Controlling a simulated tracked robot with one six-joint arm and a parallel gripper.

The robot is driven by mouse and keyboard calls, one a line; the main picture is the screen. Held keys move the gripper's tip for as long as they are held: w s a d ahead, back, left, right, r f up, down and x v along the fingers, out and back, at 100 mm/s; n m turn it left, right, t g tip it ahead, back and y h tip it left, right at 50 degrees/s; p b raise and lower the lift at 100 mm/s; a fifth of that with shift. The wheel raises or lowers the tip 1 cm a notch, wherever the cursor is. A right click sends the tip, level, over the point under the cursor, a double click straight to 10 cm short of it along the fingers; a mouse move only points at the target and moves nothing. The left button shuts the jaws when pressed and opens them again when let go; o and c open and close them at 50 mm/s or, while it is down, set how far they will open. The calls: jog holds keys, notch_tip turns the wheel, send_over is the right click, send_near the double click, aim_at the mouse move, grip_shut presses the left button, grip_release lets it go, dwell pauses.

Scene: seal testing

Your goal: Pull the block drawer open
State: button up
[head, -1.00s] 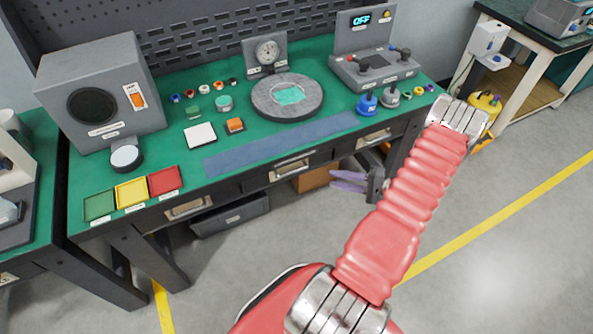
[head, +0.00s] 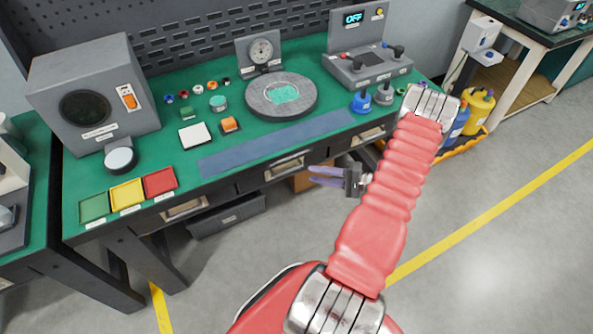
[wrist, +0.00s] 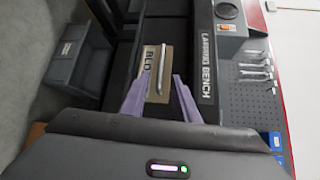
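The block drawer front (wrist: 150,72) fills the middle of the wrist view, with a label that starts "BLO" and a pale bar handle (wrist: 161,66); it looks shut. In the head view I take it to be the middle drawer (head: 285,168) under the green bench top. My gripper (head: 312,176) is in front of and just right of that drawer in the head view, its purple fingers pointing at the bench. In the wrist view my gripper (wrist: 158,84) is open, one finger on each side of the handle's lower end. Whether the fingertips reach the handle's depth is unclear.
Other drawers are at the left (head: 184,208) and right (head: 370,133). A grey bin (head: 228,215) and an orange-brown box (head: 300,180) stand under the bench. Blue and yellow containers (head: 477,112) stand at the right. The floor in front is clear.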

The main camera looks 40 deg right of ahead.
jog(key=x, duration=0.8)
jog(key=shift+w+a, duration=0.2)
jog(key=shift+c, duration=0.5)
grip_shut()
